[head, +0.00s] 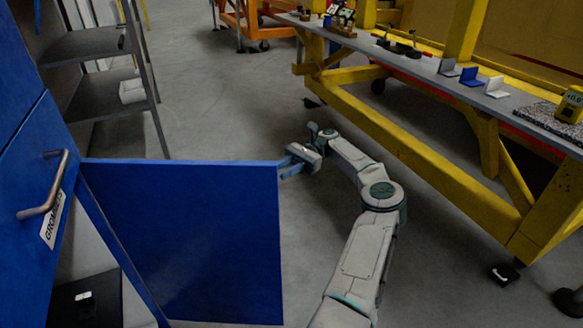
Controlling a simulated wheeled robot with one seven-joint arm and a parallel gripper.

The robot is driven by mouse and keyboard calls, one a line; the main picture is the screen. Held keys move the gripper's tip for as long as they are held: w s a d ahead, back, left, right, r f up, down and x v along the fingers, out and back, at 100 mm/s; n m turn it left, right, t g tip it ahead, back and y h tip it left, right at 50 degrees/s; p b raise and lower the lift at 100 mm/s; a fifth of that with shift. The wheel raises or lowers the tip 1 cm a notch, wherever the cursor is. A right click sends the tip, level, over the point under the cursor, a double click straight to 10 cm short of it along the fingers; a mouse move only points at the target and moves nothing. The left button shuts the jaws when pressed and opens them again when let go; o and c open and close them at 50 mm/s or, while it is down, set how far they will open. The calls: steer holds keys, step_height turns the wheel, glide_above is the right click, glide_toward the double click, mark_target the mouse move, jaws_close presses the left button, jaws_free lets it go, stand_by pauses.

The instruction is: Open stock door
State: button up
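A blue stock door (195,240) stands swung out from the blue cabinet at the left. Its flat face is toward me and part of the cabinet's inside shows beside it. A second blue door (20,190) with a metal handle (45,185) and a "GROMMETS" label (53,218) is at the far left and looks shut. My gripper (287,166) is at the open door's outer top corner, its fingers pointing left toward the edge. I cannot tell whether they touch the door or how far apart they are.
Grey shelves (95,45) stand behind the cabinet. A yellow workbench (425,150) on wheels runs along the right, with small parts on top. An orange cart (262,22) is at the back. Grey floor (215,110) is clear between the shelves and the bench.

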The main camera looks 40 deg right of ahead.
steer(key=shift+s+d+r+t+b, duration=0.3)
steer(key=shift+s+d+r+b, duration=0.15)
steer(key=shift+s+d, duration=0.35)
steer(key=shift+c, duration=0.3)
